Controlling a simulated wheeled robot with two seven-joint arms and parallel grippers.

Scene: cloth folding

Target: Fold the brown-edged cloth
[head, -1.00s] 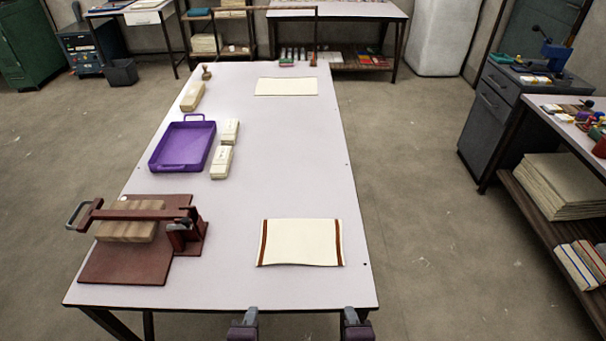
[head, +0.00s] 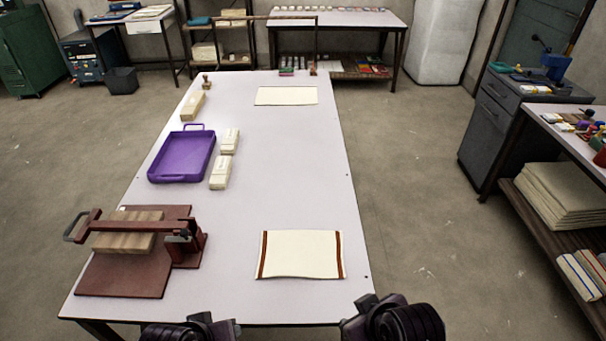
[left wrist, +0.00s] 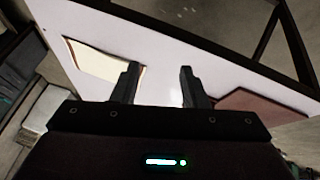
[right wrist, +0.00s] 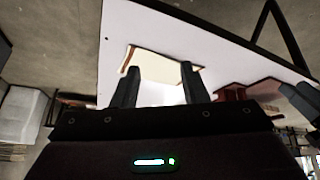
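The brown-edged cloth (head: 300,255) lies flat and unfolded near the front right of the table, cream with a brown band along its left and right edges. It also shows in the left wrist view (left wrist: 100,60) and the right wrist view (right wrist: 160,66). My left gripper (left wrist: 157,72) is open and empty, its two fingers apart. My right gripper (right wrist: 158,68) is open and empty too. Both arms show at the bottom of the head view, in front of the table's front edge, apart from the cloth. The fingertips are hard to make out there.
A dark red press (head: 120,275) with a wooden block stands at the table's front left. Behind it are a purple tray (head: 211,160) and pale blocks (head: 220,172). A plain cream cloth (head: 286,96) lies at the far end. The table (head: 290,190) is clear in the middle.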

